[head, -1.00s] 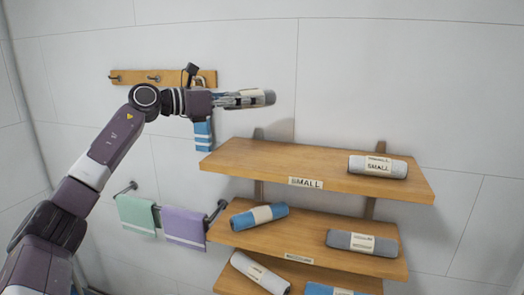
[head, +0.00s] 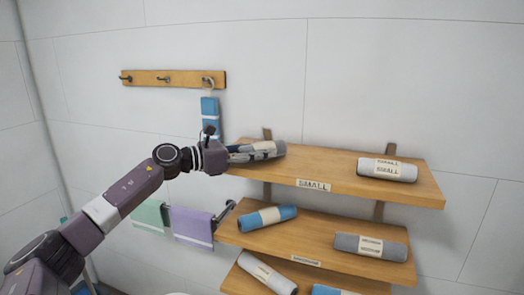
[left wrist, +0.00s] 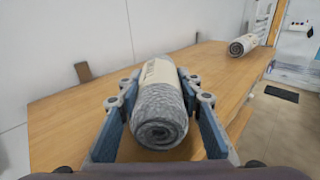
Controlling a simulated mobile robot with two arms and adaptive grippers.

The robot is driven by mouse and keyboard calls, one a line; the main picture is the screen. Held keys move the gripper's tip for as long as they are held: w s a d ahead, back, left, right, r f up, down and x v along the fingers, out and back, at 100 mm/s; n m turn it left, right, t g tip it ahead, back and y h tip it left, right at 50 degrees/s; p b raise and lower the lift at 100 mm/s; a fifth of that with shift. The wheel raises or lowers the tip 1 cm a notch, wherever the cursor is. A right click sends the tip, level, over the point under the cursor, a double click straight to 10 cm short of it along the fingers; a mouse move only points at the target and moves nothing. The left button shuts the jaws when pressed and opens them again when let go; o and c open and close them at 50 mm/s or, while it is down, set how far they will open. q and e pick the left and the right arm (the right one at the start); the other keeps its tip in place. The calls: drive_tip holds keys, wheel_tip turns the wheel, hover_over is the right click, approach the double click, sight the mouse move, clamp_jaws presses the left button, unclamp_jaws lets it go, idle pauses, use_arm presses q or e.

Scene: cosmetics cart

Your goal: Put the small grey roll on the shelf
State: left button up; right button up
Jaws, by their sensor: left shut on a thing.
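My left gripper (head: 256,152) is shut on a small grey roll (head: 275,147) with a cream band. It is at the left end of the top shelf (head: 335,178), which carries a SMALL label. In the left wrist view the grey roll (left wrist: 160,110) lies between the two fingers, its spiral end facing me, over the wooden shelf (left wrist: 75,115). I cannot tell whether its underside touches the board. Another light grey roll (head: 387,170) rests at the right end of the same shelf; it also shows in the left wrist view (left wrist: 243,45). My right gripper is not in view.
The middle of the top shelf is clear. The shelf below holds a blue roll (head: 267,218) and a grey roll (head: 371,246). Lower still is another grey roll (head: 268,273). A hook rail (head: 173,78) with a hanging blue towel (head: 210,115) is behind the arm.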

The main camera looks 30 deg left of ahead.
use_arm(q)
drive_tip(key=shift+s+a+f, duration=0.1)
drive_tip(key=shift+f, duration=0.1)
drive_tip(key=shift+f+b, duration=0.15)
drive_tip(key=shift+b, duration=0.15)
drive_tip(key=o, duration=1.2)
